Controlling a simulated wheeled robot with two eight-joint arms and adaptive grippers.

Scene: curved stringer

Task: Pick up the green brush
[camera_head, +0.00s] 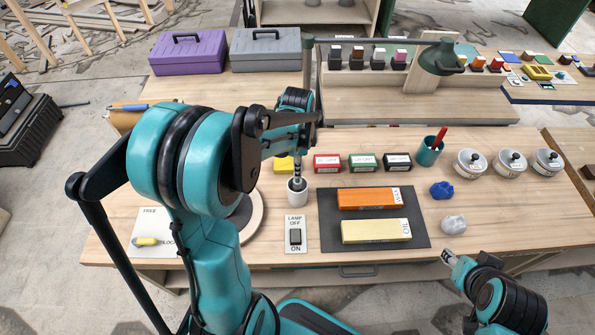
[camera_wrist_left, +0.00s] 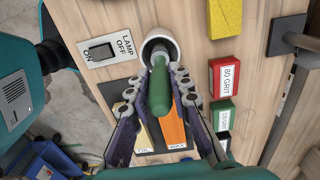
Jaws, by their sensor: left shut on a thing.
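The green brush (camera_wrist_left: 160,92) shows in the left wrist view as a dark green handle with a paler part beyond it. Its far end is in the white cup (camera_wrist_left: 159,46), so its bristles are hidden. My left gripper (camera_wrist_left: 160,100) is shut on the handle, one finger on each side. In the head view my left gripper (camera_head: 297,172) points down over the white cup (camera_head: 297,192), and I cannot make out the brush there. My right gripper (camera_head: 450,257) is low at the table's front edge, away from the cup; its opening is unclear.
A lamp switch plate (camera_head: 295,234) lies in front of the cup. A dark mat (camera_head: 420,237) with an orange block (camera_head: 365,199) and a yellow block (camera_head: 372,231) is to its right. Small grit boxes (camera_head: 327,162) stand behind.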

